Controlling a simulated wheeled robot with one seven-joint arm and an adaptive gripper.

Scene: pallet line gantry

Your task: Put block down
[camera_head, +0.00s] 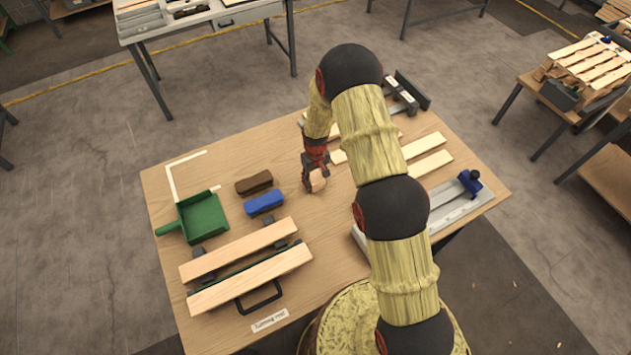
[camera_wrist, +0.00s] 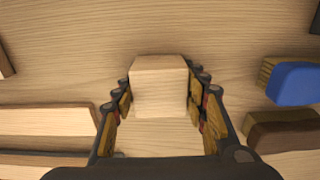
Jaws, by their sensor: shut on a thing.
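A pale wooden block (camera_wrist: 160,88) sits between the two fingers of my gripper (camera_wrist: 160,108) in the wrist view, with a finger against each side. In the head view my gripper (camera_head: 314,178) points down over the middle of the wooden table (camera_head: 340,250), and the block (camera_head: 318,183) shows at its fingertips. The gripper is shut on the block. The block is at or close to the table top; I cannot tell whether it touches.
A blue brush-like piece (camera_head: 264,203) and a brown one (camera_head: 254,182) lie left of the gripper. A green dustpan (camera_head: 203,217) is farther left. Two planks (camera_head: 250,280) lie on a holder at the front left. Pale slats (camera_head: 425,146) lie to the right. Bare table surrounds the block.

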